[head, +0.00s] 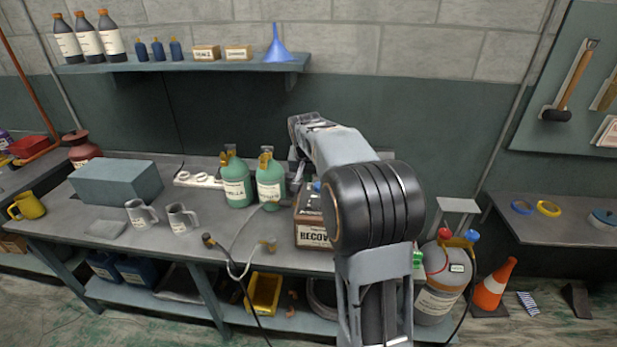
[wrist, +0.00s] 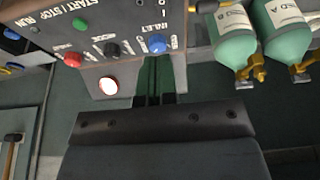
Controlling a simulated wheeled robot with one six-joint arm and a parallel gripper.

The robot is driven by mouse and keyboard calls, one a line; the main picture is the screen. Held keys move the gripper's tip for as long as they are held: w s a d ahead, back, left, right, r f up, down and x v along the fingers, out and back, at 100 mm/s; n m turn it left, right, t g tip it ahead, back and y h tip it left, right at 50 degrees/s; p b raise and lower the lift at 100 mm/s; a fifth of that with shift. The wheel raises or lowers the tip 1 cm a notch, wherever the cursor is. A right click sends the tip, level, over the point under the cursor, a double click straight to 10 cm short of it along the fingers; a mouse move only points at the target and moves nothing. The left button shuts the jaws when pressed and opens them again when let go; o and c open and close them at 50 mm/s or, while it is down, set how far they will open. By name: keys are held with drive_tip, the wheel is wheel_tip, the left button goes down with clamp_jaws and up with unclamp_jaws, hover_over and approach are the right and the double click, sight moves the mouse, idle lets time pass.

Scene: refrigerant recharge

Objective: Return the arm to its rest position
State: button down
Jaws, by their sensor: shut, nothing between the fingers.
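My arm is raised and bent in the middle of the head view, its forearm reaching over the bench (head: 120,245). My gripper is hidden in that view, behind the arm. In the wrist view my gripper (wrist: 155,98) shows as dark fingers close together, shut and holding nothing. The recovery machine (head: 312,235) stands on the bench, partly covered by my arm. Its panel (wrist: 100,25) with red, black, green and blue knobs and a lit white button fills the upper left of the wrist view. I cannot tell how far the fingers are from it.
Two green cylinders (head: 237,190) stand left of the machine; they also show in the wrist view (wrist: 235,40). A grey tank (head: 435,295) and an orange cone (head: 493,285) stand right on the floor. A shelf (head: 180,66) hangs above.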

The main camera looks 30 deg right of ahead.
idle(0.4)
drive_tip(key=s+a+n, duration=0.2)
drive_tip(key=s+a, duration=0.2)
drive_tip(key=s, duration=0.4)
drive_tip(key=s+a+f+n+y, duration=0.1)
drive_tip(key=s+a+n, duration=0.1)
drive_tip(key=s+a, duration=0.3)
drive_tip(key=s+a+n+t+y, duration=0.1)
drive_tip(key=s+a, duration=0.4)
drive_tip(key=s, duration=0.7)
drive_tip(key=shift+f+n, duration=0.4)
drive_tip(key=shift+n, duration=0.3)
